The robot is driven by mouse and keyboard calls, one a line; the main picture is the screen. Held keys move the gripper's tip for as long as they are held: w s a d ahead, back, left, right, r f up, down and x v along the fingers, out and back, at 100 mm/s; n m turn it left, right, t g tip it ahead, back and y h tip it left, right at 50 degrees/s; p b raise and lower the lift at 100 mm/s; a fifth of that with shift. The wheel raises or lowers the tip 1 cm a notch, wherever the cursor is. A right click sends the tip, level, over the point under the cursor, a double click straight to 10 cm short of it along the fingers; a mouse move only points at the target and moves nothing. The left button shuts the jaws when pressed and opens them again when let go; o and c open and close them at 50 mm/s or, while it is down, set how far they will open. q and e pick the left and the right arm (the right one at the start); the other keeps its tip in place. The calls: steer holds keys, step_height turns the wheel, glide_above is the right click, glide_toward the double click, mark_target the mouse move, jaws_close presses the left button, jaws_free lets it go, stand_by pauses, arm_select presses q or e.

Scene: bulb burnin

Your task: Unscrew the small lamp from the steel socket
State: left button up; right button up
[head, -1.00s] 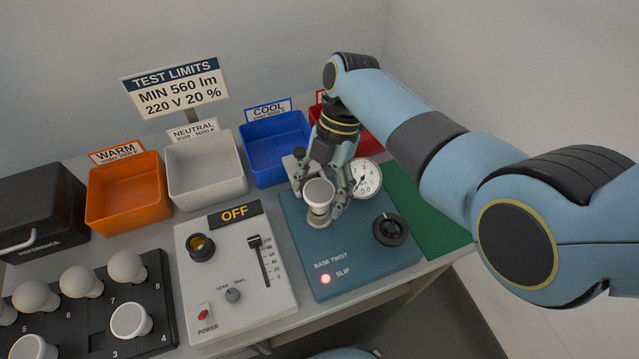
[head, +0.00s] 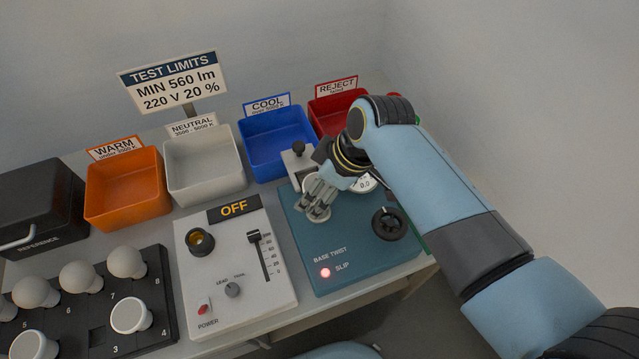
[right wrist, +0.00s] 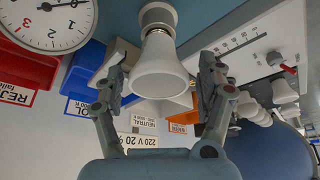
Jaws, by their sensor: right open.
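The small lamp (right wrist: 165,68), white and flared with a round face, stands in the steel socket (right wrist: 158,14) on the teal base-twist unit (head: 300,240). My right gripper (right wrist: 161,72) is open in the right wrist view, one finger on each side of the lamp, with visible gaps. In the head view, my right gripper (head: 317,208) comes in low and tilted from the right over the unit, and its fingers hide most of the lamp and the socket. My left gripper is not in view.
A dial gauge (right wrist: 45,20) and a black knob (head: 389,223) are close to the socket. The grey control box (head: 235,285) reads OFF. Orange (head: 125,205), grey, blue and red bins line the back. A black lamp rack (head: 150,330) is at left. A red light glows by SLIP.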

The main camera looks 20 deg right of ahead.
steer(key=c, duration=1)
steer(key=n+g, duration=0.1)
steer(key=n, duration=0.2)
steer(key=shift+w+y, duration=0.1)
steer(key=shift+y, duration=0.3)
steer(key=shift+c, duration=0.2)
steer(key=n+g, duration=0.1)
steer(key=n, duration=0.3)
steer(key=shift+g, duration=0.4)
steer(key=n, duration=0.2)
steer(key=n+g, duration=0.1)
steer(key=n, duration=0.1)
steer(key=shift+w+g+b, duration=0.1)
steer(key=shift+g+b, duration=0.2)
steer(key=shift+b, duration=0.05)
steer(key=n+g, duration=0.1)
steer(key=n, duration=0.3)
steer(key=shift+a+b, duration=0.15)
steer(key=shift+b, duration=0.2)
steer(key=n, duration=0.2)
steer(key=n+g+h, duration=0.1)
steer(key=n, duration=0.1)
steer(key=shift+g, duration=0.3)
steer(key=n+h, duration=0.1)
steer(key=n, duration=0.3)
steer(key=shift+g+h, duration=0.3)
steer(key=shift+h, duration=0.1)
steer(key=o, duration=1.1)
steer(key=shift+c, duration=0.2)
